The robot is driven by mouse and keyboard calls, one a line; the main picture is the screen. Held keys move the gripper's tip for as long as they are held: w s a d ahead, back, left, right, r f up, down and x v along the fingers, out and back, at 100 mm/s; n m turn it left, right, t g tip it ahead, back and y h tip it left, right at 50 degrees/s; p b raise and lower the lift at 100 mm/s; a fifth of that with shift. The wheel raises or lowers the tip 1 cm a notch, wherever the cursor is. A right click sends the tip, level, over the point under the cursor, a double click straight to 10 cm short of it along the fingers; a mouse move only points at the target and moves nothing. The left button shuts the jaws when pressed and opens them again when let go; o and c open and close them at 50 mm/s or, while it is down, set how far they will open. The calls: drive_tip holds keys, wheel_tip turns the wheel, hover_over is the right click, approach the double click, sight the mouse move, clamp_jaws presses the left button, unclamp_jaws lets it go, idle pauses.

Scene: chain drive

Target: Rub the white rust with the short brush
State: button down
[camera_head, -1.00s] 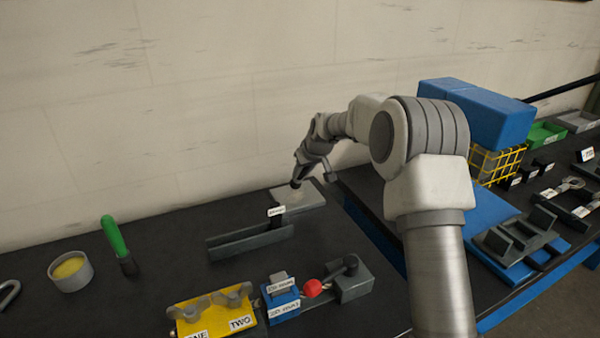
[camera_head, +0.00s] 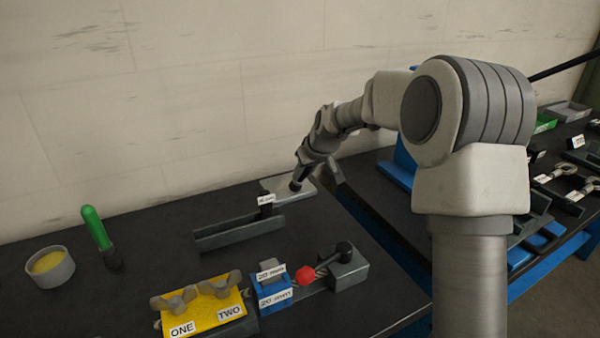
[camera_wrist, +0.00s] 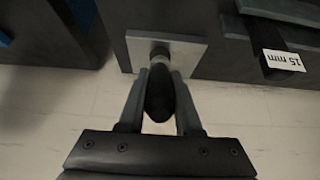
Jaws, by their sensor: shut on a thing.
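My gripper (camera_wrist: 160,105) is shut on a short brush (camera_wrist: 159,94) with a dark, rounded handle. In the wrist view the brush's round end lies over a light grey plate (camera_wrist: 192,52); it appears to touch it, but exact contact is hard to tell. In the head view the plate (camera_head: 307,188) lies at the back of the bench near the wall, and my gripper (camera_head: 300,178) is above it. I cannot make out a separate patch of white rust on the plate; the brush hides part of its surface.
A dark channel with a label (camera_head: 240,233) lies just in front of the plate. A green-handled tool (camera_head: 95,228) and a round tub (camera_head: 50,268) stand at the left. Yellow (camera_head: 205,305) and blue (camera_head: 271,290) fixtures sit in front. The wall is close behind.

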drive_tip(key=shift+s+d, duration=0.15)
drive_tip(key=shift+s, duration=0.3)
drive_tip(key=shift+r, duration=0.1)
drive_tip(key=shift+r+p, duration=1.85)
drive_tip(key=shift+r, duration=1.05)
drive_tip(key=shift+r+p, duration=1.05)
drive_tip(key=shift+r, duration=0.5)
